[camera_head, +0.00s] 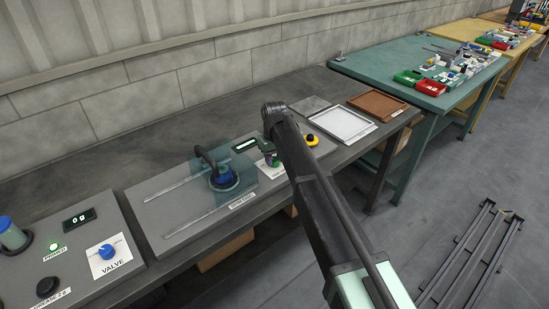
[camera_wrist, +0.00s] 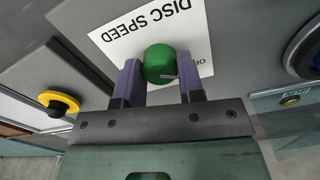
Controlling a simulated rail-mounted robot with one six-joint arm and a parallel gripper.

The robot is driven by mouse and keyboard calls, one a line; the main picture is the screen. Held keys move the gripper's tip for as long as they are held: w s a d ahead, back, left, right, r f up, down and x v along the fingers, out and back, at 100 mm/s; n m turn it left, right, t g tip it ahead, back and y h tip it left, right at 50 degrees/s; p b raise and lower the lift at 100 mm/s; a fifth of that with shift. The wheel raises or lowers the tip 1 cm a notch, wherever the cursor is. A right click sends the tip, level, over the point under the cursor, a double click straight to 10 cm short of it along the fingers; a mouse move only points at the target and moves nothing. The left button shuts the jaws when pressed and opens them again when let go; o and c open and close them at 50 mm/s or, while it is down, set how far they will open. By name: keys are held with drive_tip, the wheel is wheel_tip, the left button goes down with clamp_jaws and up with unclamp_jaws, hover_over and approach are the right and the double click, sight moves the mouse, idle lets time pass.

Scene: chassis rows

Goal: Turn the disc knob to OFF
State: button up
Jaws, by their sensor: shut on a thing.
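The disc knob is a round green knob (camera_wrist: 160,64) on a white label reading DISC SPEED (camera_wrist: 118,38), seen upside down in the wrist view. A pale pointer line shows on its near right side. Part of an OFF marking may show at the label's right edge, but it is cut off. My gripper (camera_wrist: 163,82) has its purple-grey fingers on both sides of the knob, shut on it. In the head view my arm partly covers the knob (camera_head: 275,162), and my gripper (camera_head: 268,150) is mostly hidden.
A yellow button with a dark centre (camera_wrist: 60,103) sits left of the knob in the wrist view and right of my arm in the head view (camera_head: 311,140). A clear guard (camera_head: 232,172) with a blue disc unit (camera_head: 224,180) stands left. White (camera_head: 365,133) and brown trays (camera_head: 378,97) lie right.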

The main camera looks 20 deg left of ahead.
sight(275, 159)
drive_tip(key=o, duration=0.9)
wheel_tip(275, 159, up, 11)
drive_tip(key=p, duration=1)
drive_tip(key=shift+f+p, duration=0.1)
drive_tip(key=shift+p, duration=0.3)
